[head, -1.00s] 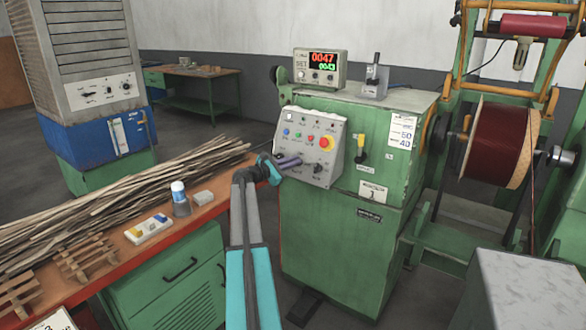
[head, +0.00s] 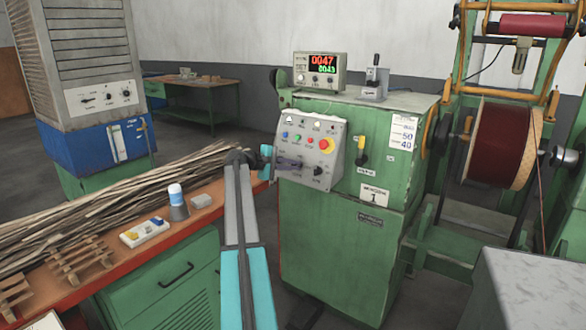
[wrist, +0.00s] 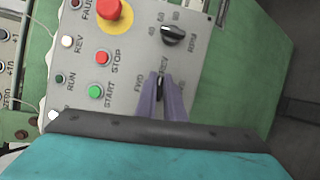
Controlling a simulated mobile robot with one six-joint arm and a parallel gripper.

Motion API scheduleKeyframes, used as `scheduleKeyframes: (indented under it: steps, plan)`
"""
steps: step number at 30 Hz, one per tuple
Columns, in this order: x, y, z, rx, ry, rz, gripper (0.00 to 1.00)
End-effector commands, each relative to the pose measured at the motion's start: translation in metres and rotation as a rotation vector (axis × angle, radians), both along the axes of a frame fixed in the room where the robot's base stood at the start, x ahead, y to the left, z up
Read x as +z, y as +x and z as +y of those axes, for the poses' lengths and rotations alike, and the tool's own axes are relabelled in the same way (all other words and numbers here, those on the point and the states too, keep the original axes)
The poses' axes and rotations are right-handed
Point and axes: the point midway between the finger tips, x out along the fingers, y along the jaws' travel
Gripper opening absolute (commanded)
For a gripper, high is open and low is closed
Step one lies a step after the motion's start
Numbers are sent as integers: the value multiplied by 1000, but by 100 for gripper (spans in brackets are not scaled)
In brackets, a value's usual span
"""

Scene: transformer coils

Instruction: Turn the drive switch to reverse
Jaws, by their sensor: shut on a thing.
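The drive switch (wrist: 160,84) is a small dark knob on the grey control panel (wrist: 120,60), by the printed words FWD and REV. In the wrist view the two purple fingers of my gripper (wrist: 160,86) are closed on either side of it. Where its pointer stands I cannot tell, as the fingers cover much of it. In the head view my gripper (head: 290,164) reaches the panel's lower left from the left, and the switch is hidden behind it.
A black RPM knob (wrist: 173,35), a red emergency stop (wrist: 108,8), a red STOP button (wrist: 103,58) and a green START button (wrist: 95,92) are close by. A bench with wooden strips (head: 130,190) stands left of the green cabinet (head: 330,235).

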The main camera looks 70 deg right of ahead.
Motion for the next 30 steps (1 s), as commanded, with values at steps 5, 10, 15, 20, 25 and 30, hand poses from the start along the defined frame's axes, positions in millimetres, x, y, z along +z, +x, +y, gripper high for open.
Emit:
scheduleKeyframes:
  steps: [5,10,15,20,25,30]
  plan:
    - [-1,0,0,-32,-18,-74,0]
    - [-1,0,1,-45,-26,-106,0]
    - [-1,-1,1,-49,-28,-114,0]
    - [-1,-1,1,-49,-28,-114,0]
    - [-1,-1,1,-48,-28,-113,24]
    - [-1,-1,0,-48,-29,-112,27]
